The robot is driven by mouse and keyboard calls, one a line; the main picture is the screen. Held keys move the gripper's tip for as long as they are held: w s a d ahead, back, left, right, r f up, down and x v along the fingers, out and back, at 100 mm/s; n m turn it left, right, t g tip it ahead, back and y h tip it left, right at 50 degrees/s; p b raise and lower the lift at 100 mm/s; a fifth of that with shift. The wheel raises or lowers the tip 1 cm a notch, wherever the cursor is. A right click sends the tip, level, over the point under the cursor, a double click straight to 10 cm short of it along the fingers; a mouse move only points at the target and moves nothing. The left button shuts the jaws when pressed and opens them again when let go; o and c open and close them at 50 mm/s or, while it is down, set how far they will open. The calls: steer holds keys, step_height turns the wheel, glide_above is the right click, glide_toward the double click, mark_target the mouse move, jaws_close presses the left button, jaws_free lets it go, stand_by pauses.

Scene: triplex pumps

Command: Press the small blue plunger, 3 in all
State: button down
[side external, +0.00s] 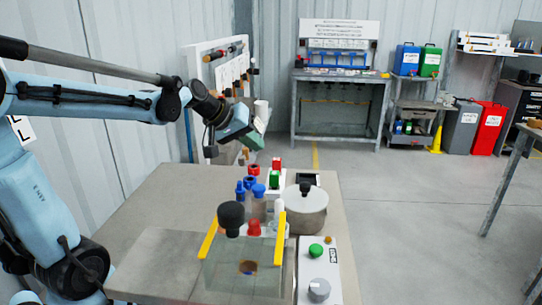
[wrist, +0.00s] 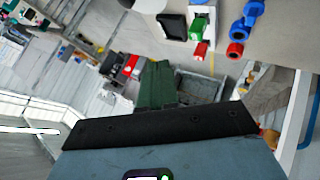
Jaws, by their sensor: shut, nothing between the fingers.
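Several blue-topped parts stand close together on the table: a blue cap on a pale cylinder (side external: 258,191) and a narrower blue part (side external: 240,188) to its left. I cannot tell for certain which is the small blue plunger.
A round pot (side external: 305,215) with a black lid knob stands right of the blue parts. A control box (side external: 319,255) with a green button is at the front right. Two yellow bars (side external: 279,240) flank the clear box. The table's left part is bare.

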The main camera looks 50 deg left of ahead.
glide_toward(261, 185)
steer(key=shift+w+d+f, duration=0.1)
steer(key=shift+w+f, duration=0.3)
steer(key=shift+w, duration=0.45)
steer(key=shift+w+d+f, duration=0.1)
steer(key=shift+w+f, duration=0.35)
steer(key=shift+w, duration=0.45)
steer(key=shift+w+f, duration=0.4)
steer(key=shift+w, duration=0.45)
steer(key=shift+f, duration=0.15)
steer(key=shift+f, duration=0.25)
steer(key=shift+f, duration=0.95)
stand_by(0.9)
stand_by(0.4)
steer(key=shift+r, duration=1.4)
steer(key=shift+r, duration=2.5)
